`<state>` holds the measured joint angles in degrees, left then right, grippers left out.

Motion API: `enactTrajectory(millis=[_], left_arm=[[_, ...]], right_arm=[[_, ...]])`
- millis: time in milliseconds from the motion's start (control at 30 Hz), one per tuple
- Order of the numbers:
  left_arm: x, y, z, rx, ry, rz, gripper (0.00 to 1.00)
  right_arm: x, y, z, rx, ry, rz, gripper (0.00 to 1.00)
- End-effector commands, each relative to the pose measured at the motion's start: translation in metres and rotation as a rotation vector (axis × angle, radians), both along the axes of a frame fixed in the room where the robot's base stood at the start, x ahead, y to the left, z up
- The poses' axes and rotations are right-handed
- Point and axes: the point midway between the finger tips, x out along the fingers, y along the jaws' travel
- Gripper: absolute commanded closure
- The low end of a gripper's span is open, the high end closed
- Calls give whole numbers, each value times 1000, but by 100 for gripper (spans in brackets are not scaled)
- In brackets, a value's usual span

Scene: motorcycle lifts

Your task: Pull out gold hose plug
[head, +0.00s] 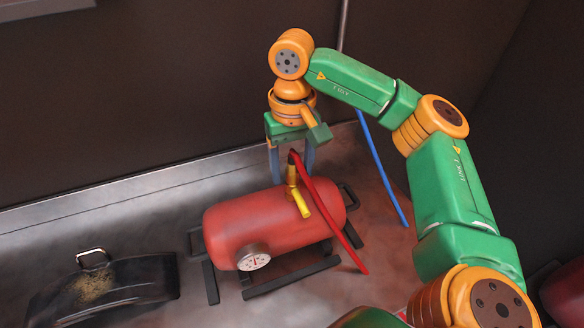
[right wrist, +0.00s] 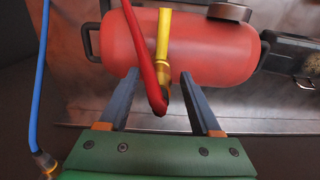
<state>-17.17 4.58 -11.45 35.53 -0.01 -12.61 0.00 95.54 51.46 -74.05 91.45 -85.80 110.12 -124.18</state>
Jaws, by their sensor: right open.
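A red tank (head: 235,222) lies on its side on a dark stand. A gold fitting (head: 292,176) rises from its top, and a red hose (head: 327,214) runs from the upper end of the fitting down to the right. The gold fitting also shows in the right wrist view (right wrist: 162,70), partly behind the red hose (right wrist: 143,60). My right gripper (head: 292,174) points down over the tank. It is open, with one finger on each side of the gold fitting and hose end. I cannot tell whether either finger touches them. My left gripper is not in view.
A yellow lever (head: 302,204) and a round gauge (head: 254,258) are on the tank. A blue hose (head: 382,165) hangs to the right; its gold end (right wrist: 43,160) shows in the right wrist view. A black tank (head: 130,282) with a handle stands at left. A dark wall rises behind.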

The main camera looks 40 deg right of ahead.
Motion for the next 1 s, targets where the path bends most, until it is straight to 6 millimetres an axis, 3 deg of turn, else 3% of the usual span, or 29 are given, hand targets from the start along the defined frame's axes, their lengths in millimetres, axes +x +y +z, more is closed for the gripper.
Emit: enactTrajectory(millis=[100, 133, 300, 367, 1000], left_arm=[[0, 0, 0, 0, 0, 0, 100], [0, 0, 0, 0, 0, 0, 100], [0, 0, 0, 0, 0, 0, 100], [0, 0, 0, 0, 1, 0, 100], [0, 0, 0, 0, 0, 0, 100]], right_arm=[[0, 0, 0, 0, 0, 0, 35], [0, 0, 0, 0, 0, 0, 40], [0, 0, 0, 0, 0, 0, 86], [0, 0, 0, 0, 0, 0, 100], [0, 0, 0, 0, 1, 0, 100]])
